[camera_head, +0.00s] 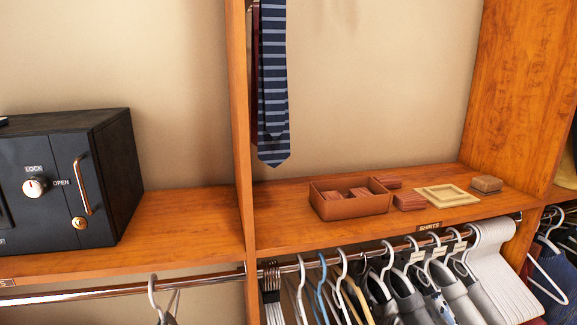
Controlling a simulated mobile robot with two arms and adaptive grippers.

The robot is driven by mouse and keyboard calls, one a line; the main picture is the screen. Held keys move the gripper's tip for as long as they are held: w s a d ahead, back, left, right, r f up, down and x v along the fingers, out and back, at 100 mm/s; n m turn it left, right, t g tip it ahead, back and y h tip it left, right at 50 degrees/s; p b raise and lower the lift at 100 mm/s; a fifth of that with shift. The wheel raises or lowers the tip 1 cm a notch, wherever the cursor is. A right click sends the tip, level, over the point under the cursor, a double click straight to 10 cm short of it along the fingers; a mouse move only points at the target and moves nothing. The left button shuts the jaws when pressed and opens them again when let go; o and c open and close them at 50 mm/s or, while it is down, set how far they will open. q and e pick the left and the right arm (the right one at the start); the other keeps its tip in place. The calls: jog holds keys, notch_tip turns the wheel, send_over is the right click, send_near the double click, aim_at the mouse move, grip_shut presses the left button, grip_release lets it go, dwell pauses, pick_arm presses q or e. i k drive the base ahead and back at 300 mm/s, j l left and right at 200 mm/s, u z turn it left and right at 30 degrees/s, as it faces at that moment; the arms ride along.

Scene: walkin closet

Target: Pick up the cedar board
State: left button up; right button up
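A brown open box (349,208) stands on the right-hand wooden shelf, with reddish-brown ribbed blocks (347,194) inside it. One similar block (388,182) lies behind the box's right end, and another block (409,202) lies in front of it, to the right. A pale, flat tray-like piece with a raised rim (424,191) lies right of these. A small brown block or stack (486,184) lies farther right. I cannot tell for sure which of these is the cedar board. Neither of my grippers is in view.
A black safe (60,185) stands on the left-hand shelf. A wooden upright (240,130) divides the shelves, and a striped tie (274,90) hangs beside it. Hangers with clothes (400,290) fill the rail below. The shelf left of the box is clear.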

aim_at(535, 248)
jog(key=z, duration=1.45)
jog(key=i+l+u, duration=0.1)
jog(key=i+l, duration=0.25)
jog(key=i, duration=0.05)
